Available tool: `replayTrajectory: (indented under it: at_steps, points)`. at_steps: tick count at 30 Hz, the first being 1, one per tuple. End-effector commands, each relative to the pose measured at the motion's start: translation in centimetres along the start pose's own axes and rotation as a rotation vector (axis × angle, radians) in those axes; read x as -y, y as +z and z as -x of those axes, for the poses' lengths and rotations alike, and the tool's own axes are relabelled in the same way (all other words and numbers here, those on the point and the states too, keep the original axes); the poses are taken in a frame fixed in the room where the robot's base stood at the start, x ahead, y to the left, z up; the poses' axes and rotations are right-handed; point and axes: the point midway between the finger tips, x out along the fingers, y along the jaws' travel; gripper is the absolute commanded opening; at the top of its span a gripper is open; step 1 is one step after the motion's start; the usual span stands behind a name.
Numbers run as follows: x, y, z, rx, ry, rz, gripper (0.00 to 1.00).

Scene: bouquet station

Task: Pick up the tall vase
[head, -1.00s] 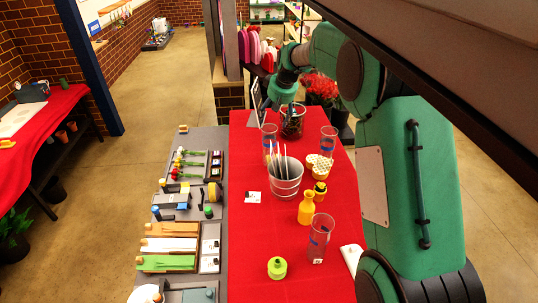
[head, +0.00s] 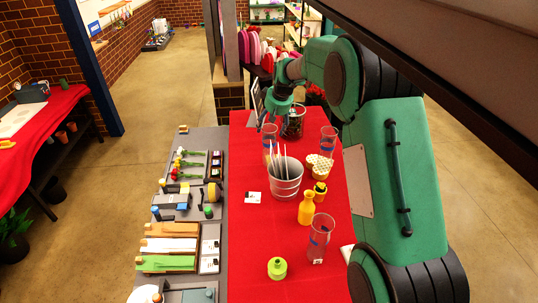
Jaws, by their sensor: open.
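One vase (head: 269,146) is at the back left, one vase (head: 328,141) at the back right, and one vase (head: 319,240) near the front. A darker, wider glass container (head: 293,123) stands at the far end. I cannot tell for sure which is the tall vase. My gripper (head: 268,122) is open and empty, close to the top of the back-left vase and left of the dark container. Whether it touches the vase cannot be told.
A metal bucket (head: 286,190) with white sticks stands just in front of the back-left vase. A yellow bottle (head: 306,209), a small yellow-black bottle (head: 320,190), honeycomb-topped jars (head: 320,171) and a lime-green bottle (head: 277,268) are nearby. The red table's left front is clear.

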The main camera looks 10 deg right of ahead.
Motion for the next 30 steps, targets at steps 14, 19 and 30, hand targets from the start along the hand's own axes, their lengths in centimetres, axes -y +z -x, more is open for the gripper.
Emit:
replayTrajectory:
  at_steps: [14, 19, 30]
  points:
    - [0.0, 0.1, -3.9, -0.001, 0.000, 0.000, 0.72]
    - [0.0, 0.1, -3.9, -0.001, 0.000, 0.000, 0.72]
    - [0.0, 0.1, -3.9, -0.001, 0.000, 0.000, 0.62]
